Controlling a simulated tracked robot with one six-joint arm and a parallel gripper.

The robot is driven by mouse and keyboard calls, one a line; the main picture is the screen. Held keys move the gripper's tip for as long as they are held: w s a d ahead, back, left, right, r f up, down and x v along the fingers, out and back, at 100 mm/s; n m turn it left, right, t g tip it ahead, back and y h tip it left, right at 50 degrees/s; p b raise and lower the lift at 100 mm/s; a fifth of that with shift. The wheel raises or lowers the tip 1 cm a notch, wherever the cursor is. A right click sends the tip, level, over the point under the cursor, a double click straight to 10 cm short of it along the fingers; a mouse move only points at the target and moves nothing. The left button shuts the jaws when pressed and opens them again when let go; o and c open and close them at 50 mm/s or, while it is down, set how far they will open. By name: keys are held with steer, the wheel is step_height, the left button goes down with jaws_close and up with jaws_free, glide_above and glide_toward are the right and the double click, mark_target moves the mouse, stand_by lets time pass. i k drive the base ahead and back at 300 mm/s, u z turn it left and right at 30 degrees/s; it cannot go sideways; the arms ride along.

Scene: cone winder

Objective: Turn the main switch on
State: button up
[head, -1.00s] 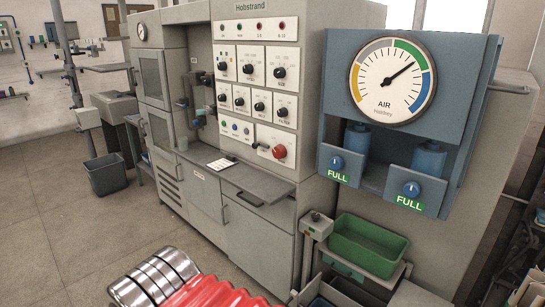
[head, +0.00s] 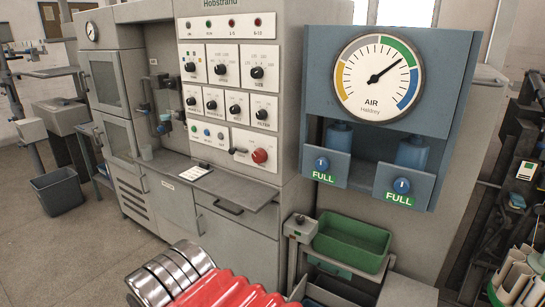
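The grey Hobstrand control cabinet (head: 240,90) stands in the middle of the head view. Its white panels carry rows of black rotary knobs. A large red round knob (head: 259,156) sits on the lowest panel, with a black lever (head: 239,151) just left of it. Small buttons (head: 207,132) lie further left on the same row. I cannot read which control is labelled as the main switch, nor its position. My gripper is not in view.
A blue air unit (head: 390,110) with a gauge and two FULL knobs hangs at the right. Below it are a green tray (head: 352,242) and a small post box (head: 299,227). A grey shelf (head: 235,187) juts out under the panels. Grey floor (head: 80,250) is clear at left.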

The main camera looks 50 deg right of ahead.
mark_target(260, 156)
steer(key=z, duration=0.25)
steer(key=i, duration=1.3)
steer(key=u, duration=0.55)
